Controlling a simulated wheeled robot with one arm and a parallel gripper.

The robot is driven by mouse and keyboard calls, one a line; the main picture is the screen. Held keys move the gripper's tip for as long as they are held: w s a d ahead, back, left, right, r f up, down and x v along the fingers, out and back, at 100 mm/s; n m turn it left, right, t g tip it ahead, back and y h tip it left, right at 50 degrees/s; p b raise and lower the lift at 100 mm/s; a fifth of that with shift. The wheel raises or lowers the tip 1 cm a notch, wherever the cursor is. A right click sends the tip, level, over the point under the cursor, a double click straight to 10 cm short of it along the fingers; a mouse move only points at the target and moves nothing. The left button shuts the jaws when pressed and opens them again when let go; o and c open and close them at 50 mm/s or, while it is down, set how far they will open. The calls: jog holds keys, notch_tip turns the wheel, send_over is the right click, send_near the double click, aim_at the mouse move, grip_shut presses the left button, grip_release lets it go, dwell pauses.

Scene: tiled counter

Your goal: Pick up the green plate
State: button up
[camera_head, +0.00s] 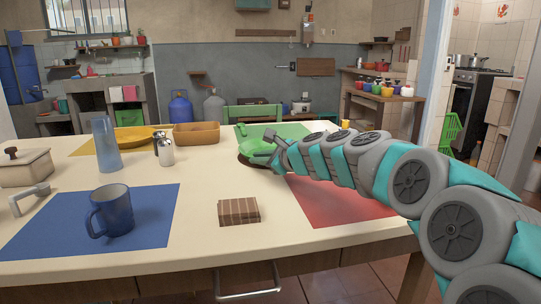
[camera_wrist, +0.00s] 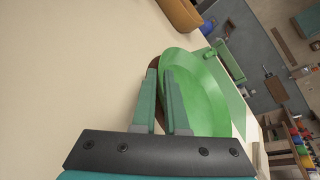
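The green plate (camera_wrist: 205,95) lies beyond my fingers in the wrist view, its near rim at the fingertips. In the head view the plate (camera_head: 259,147) is partly covered by my gripper (camera_head: 272,140) and sits over a dark brown round piece. My gripper (camera_wrist: 161,74) has its two teal fingers close together, with the plate's rim between the tips. The plate looks tilted and off-centre from the brown piece (camera_wrist: 153,63). Part of the rim is hidden by the fingers.
A tan tray (camera_head: 196,133), a yellow plate (camera_head: 128,139) and a grey shaker (camera_head: 166,152) stand to the left. A red mat (camera_head: 335,201) lies under my arm.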

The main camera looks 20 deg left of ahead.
aim_at(244, 157)
jog(key=x, duration=0.4)
jog(key=shift+w+a, duration=0.1)
grip_shut()
dwell(0.5)
jog(key=shift+r, duration=0.15)
dwell(1.0)
